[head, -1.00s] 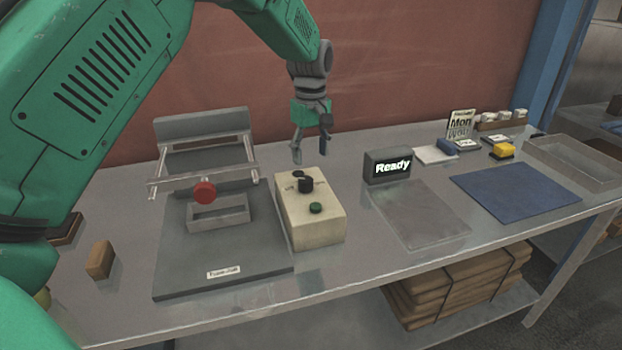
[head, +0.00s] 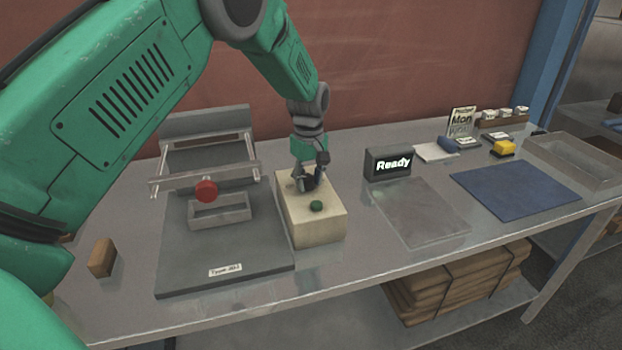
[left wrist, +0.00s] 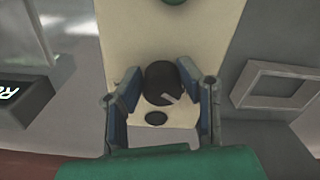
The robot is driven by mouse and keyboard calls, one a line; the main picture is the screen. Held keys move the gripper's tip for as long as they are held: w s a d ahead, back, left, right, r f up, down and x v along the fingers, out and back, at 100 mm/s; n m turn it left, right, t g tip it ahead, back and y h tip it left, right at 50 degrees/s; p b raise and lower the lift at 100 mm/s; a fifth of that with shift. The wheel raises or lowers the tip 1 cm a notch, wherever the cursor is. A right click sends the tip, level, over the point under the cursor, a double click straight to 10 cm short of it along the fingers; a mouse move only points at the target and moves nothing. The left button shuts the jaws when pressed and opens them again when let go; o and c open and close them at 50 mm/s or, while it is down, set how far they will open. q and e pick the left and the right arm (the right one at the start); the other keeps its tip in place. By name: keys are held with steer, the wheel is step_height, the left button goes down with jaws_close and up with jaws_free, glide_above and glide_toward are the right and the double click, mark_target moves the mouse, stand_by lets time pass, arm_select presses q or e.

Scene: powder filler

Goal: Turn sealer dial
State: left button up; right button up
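The sealer is a cream box (head: 318,224) on the bench with a green button (head: 316,206) on its top. Its black dial (left wrist: 163,83) shows in the left wrist view, with a pale pointer mark on it; a smaller dark round knob lies just beside it. My left gripper (head: 307,184) is lowered over the box top. In the left wrist view its two blue-padded fingers (left wrist: 163,103) are apart, one on each side of the dial, with a gap visible on the left and little or none on the right. The dial's printed labels are hidden. My right gripper is not in view.
A grey press plate with a frame and red knob (head: 206,190) stands left of the sealer. A display reading "Ready" (head: 388,163) stands to the right, near a clear sheet (head: 420,212) and a blue mat (head: 515,187). A brown block (head: 102,257) sits front left.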

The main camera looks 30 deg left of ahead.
arm_select(q)
steer(key=shift+w+a, duration=0.15)
steer(key=shift+a, duration=0.3)
steer(key=shift+w+a+f, duration=0.1)
steer(key=shift+a, duration=0.25)
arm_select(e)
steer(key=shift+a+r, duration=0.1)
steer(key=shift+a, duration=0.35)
arm_select(q)
steer(key=shift+d, duration=0.2)
